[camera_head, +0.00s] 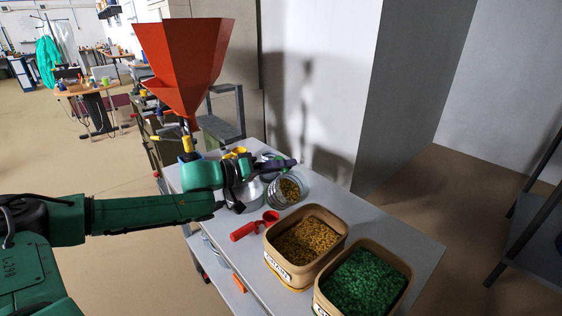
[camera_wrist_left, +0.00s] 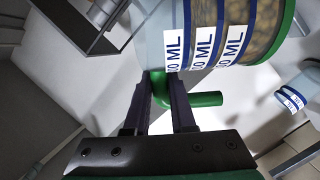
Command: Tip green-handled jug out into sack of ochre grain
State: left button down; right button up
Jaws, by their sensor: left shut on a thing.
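My left gripper (camera_wrist_left: 163,85) is shut on the green handle (camera_wrist_left: 206,99) of a clear jug (camera_wrist_left: 205,35). The jug has blue bands and white ML labels, and ochre grain shows inside it. In the head view, a clear jug with ochre grain (camera_head: 289,190) shows just below my left gripper (camera_head: 284,164), over the grey table. The sack of ochre grain (camera_head: 329,254) stands open, nearer and to the right of the jug, with a tan rolled rim and a white label. My right gripper is not in view.
A sack of green pellets (camera_head: 363,283) stands beside the ochre one. A red scoop (camera_head: 254,226) lies on the grey table (camera_head: 413,240). A tall red hopper (camera_head: 186,65) rises behind my arm. Another blue-banded container (camera_wrist_left: 303,101) shows in the wrist view.

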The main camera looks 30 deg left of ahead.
pick_arm(q)
jog(key=shift+s+d+r+m+p, duration=0.1)
jog(key=shift+d+r+m+p, duration=0.05)
jog(key=shift+d+m+p, duration=0.25)
jog(key=shift+s+d+r+m+p, duration=0.15)
jog(key=shift+m+p, duration=0.1)
jog(key=shift+m, duration=0.25)
jog(key=d+m+p, duration=0.1)
jog(key=s+d+m+y+p, duration=0.1)
jog(key=m+p, duration=0.1)
jog(key=shift+s+d+f, duration=0.2)
jog(key=shift+d, duration=0.2)
jog(key=shift+s+d+f+m+y, duration=0.2)
jog(key=shift+d+m, duration=0.2)
jog(key=shift+m, duration=0.15)
jog(key=shift+s+d+f+m+y, duration=0.1)
jog(key=shift+s+d+m, duration=0.1)
jog(key=shift+d+m, duration=0.25)
jog(key=shift+s+d+r+m, duration=0.1)
jog(key=shift+s+d+m, duration=0.25)
jog(key=shift+m, duration=0.35)
jog(key=s+d+f+m+t+y+b, duration=0.1)
jog(key=s+d+m+y+b, duration=0.1)
jog(key=d+m, duration=0.4)
jog(key=shift+s+d+f+m+t+b, duration=0.25)
jog(key=shift+s+f+m+t+b, duration=0.25)
jog(key=shift+b, duration=0.5)
jog(key=shift+r, duration=0.15)
